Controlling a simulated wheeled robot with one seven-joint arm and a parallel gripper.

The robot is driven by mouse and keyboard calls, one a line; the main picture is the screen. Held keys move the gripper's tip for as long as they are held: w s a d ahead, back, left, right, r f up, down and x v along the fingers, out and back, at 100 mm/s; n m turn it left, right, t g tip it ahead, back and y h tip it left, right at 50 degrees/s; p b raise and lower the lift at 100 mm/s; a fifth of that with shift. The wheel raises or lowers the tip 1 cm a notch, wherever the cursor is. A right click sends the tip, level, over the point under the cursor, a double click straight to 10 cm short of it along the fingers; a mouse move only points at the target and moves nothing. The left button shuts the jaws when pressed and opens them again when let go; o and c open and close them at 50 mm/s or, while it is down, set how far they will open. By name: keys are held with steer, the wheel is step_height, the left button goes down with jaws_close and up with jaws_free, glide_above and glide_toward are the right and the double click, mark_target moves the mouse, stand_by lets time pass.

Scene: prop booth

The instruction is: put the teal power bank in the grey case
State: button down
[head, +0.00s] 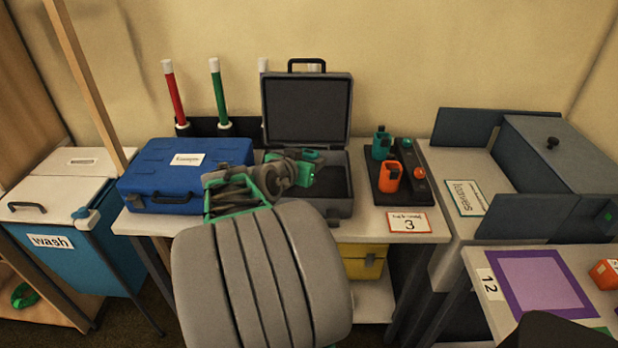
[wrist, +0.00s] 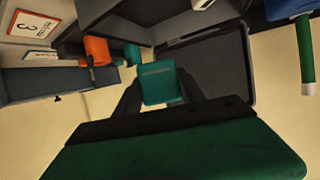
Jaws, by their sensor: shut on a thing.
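The teal power bank (wrist: 158,80) sits between the two dark fingers of my gripper (wrist: 160,95) in the wrist view, and the gripper is shut on it. In the head view my gripper (head: 304,170) is over the left half of the grey case's base, with a bit of teal showing at its tip. The grey case (head: 342,206) stands open on the table, its lid (head: 307,108) upright at the back. The lid also shows in the wrist view (wrist: 212,62). My arm hides the left front of the case. I cannot tell the power bank's height above the case floor.
A shut blue case (head: 180,172) stands left of the grey case. To the right, a dark tray (head: 414,185) holds a teal device (head: 381,146) and an orange device (head: 390,176). Red and green sticks stand behind. A label card (head: 410,222) lies at the front edge.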

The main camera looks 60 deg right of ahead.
steer(key=w+d+f, duration=0.1)
steer(key=d+f, duration=0.1)
steer(key=d, duration=0.1)
steer(key=w+d+f, duration=0.1)
steer(key=d+f, duration=0.2)
steer(key=w+d+f, duration=0.1)
steer(key=d+f, duration=0.2)
steer(key=shift+w+d+p, duration=0.1)
steer(key=shift+w+p, duration=0.2)
steer(key=shift+w, duration=0.1)
step_height(320, 180, down, 3)
steer(key=shift+w+d+f+p, duration=0.1)
steer(key=shift+d+f+p, duration=0.05)
steer(key=shift+p, duration=0.15)
steer(key=shift+f+b, duration=0.4)
steer(key=shift+b, duration=0.2)
steer(key=shift+f+b, duration=0.25)
steer(key=shift+b, duration=0.05)
steer(key=c, duration=1)
jaws_free()
steer(key=shift+o, duration=0.2)
